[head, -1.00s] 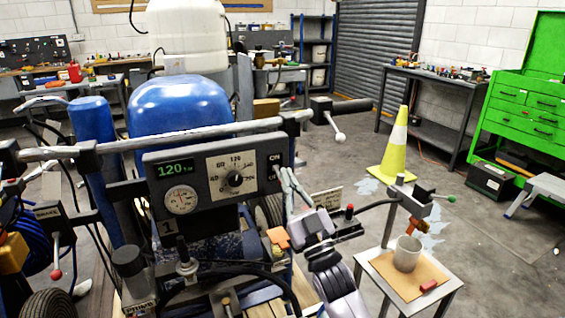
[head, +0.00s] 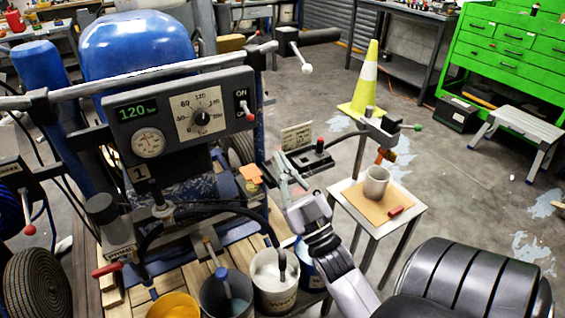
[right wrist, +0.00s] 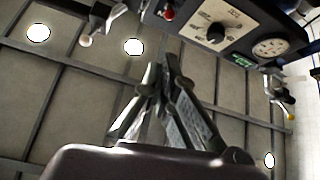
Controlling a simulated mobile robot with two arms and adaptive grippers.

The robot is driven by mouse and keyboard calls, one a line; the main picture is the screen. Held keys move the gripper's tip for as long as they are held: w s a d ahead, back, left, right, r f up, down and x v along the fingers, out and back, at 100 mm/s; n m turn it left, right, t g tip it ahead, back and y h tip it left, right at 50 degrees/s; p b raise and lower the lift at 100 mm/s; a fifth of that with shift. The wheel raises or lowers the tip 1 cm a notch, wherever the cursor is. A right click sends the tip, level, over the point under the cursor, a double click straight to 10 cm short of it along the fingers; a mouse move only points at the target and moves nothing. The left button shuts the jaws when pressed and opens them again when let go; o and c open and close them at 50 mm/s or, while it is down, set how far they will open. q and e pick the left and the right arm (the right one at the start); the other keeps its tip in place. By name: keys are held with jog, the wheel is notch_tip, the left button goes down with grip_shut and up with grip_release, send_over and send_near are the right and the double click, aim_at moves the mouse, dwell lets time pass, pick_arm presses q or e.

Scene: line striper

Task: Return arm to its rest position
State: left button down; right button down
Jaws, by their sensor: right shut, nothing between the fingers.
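My right gripper (head: 284,172) is shut and empty. It is in the air below and to the right of the control panel (head: 185,122), apart from it, and its arm comes up from the lower right. In the right wrist view, the shut fingers (right wrist: 165,78) point up the picture, and the panel (right wrist: 232,38) shows at the top right, clear of them. The panel has a green display (head: 145,111) reading 120, a round gauge (head: 148,142), a black knob (head: 201,118) and a red-tipped switch (head: 248,115) beside ON. My left gripper is out of view.
Paint buckets (head: 275,285) stand below the gripper. To the right, a small stand (head: 415,205) bears a cup (head: 376,181) and a red block (head: 396,211). A traffic cone (head: 367,85) stands behind. Open floor (head: 470,190) lies right of the stand.

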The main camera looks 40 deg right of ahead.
jog(key=shift+s, duration=0.1)
dwell(0.5)
jog(key=w+a+f+m+g+y+p, duration=0.1)
jog(key=w+f+g, duration=0.2)
jog(key=f, duration=0.9)
jog(key=w+a+f+g+p, duration=0.1)
jog(key=w+f+g, duration=0.15)
jog(key=f, duration=0.85)
jog(key=s+a+f+g+y, duration=0.1)
jog(key=s+a+f+g, duration=0.15)
jog(key=f, duration=0.65)
jog(key=s+a+f+g+y, duration=0.1)
jog(key=s+a+f+g, duration=0.2)
jog(key=f, duration=0.6)
jog(key=s+a+f+n+g+y+p, duration=0.1)
jog(key=s+a+f+g, duration=0.15)
jog(key=s+f, duration=0.4)
jog(key=s+a+f+g+p, duration=0.1)
jog(key=s+f+g, duration=0.2)
jog(key=s+f, duration=0.35)
jog(key=s+f+g, duration=0.3)
jog(key=s+f, duration=0.2)
jog(key=s, duration=0.5)
jog(key=s+a+f+n+g+p, duration=0.1)
jog(key=s+f+g, duration=0.3)
jog(key=s, duration=0.7)
jog(key=shift+a+f+n, duration=0.15)
jog(key=shift+f+n, duration=0.15)
jog(key=shift+f, duration=0.65)
jog(key=shift+w, duration=0.1)
